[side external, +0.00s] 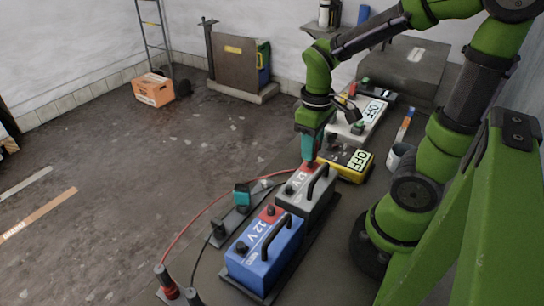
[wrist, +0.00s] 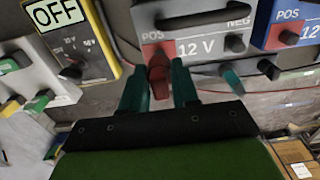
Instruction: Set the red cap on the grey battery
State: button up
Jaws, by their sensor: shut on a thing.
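The grey battery (side external: 318,204), marked 12 V with a black handle, stands on the bench and also shows at the top of the wrist view (wrist: 205,22). Its red POS corner (wrist: 150,33) lies just beyond my fingertips. My gripper (wrist: 158,86), with teal fingers, is shut on the red cap (wrist: 158,70). In the side view my gripper (side external: 309,163) points down at the far end of the grey battery. The cap is at the POS corner; I cannot tell whether it touches the post, which is hidden behind it.
A blue 12 V battery (side external: 262,252) stands in front of the grey one. A yellow box with an OFF display (side external: 345,160) stands close behind, then a white box (side external: 362,122). A white cup (side external: 399,157) stands at right. Red and black cables run along the left.

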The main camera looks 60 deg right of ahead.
jog(key=shift+f, duration=1.35)
dwell(0.3)
jog(key=o, duration=1.1)
notch_tip(320, 180, up, 17)
jog(key=shift+f, duration=0.1)
